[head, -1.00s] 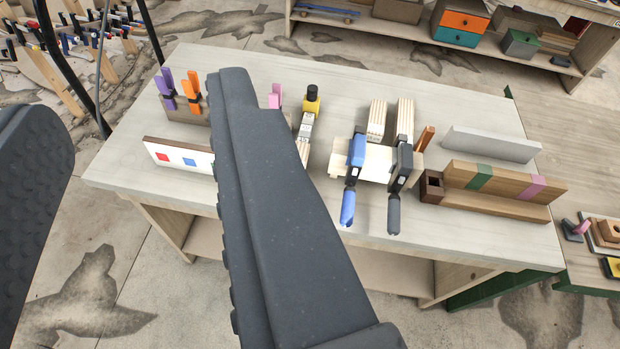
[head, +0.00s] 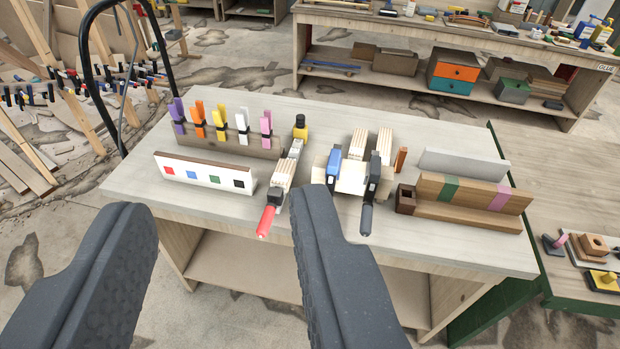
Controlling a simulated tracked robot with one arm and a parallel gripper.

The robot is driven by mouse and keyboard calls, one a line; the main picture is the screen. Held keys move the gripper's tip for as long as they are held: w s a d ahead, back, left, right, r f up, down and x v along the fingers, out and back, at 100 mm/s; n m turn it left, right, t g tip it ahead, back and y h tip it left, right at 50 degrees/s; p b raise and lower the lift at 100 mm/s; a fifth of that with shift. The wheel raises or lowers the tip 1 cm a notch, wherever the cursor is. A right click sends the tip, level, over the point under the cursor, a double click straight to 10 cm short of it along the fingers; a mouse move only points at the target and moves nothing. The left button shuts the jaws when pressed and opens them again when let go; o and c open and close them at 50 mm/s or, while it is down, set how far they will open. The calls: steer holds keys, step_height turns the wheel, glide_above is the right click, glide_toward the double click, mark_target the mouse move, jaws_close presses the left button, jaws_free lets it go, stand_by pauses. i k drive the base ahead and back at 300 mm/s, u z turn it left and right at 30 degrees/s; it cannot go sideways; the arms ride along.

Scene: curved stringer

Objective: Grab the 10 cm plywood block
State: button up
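Several pale layered wood blocks that look like plywood lie on the workbench (head: 200,215). One block (head: 357,143) and another block (head: 384,143) stand side by side behind a blue-handled clamp (head: 333,165) and a dark clamp (head: 372,190). A further block (head: 284,175) lies by a red-handled clamp (head: 267,220). I cannot tell which is 10 cm long. My gripper (head: 220,204) is open and empty, its two dark fingers wide apart in the foreground, nearer the camera than the bench. The right finger covers part of the bench's front edge.
A rail of coloured clips (head: 230,138) and a white board with coloured squares (head: 205,172) stand at the bench's left. A grey slab (head: 463,165) and a striped wooden bar (head: 473,192) stand at its right. A green-framed table (head: 520,165) adjoins on the right.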

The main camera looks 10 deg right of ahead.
mark_target(282, 177)
steer(key=z, duration=0.15)
steer(key=i, duration=1)
steer(key=u, duration=0.05)
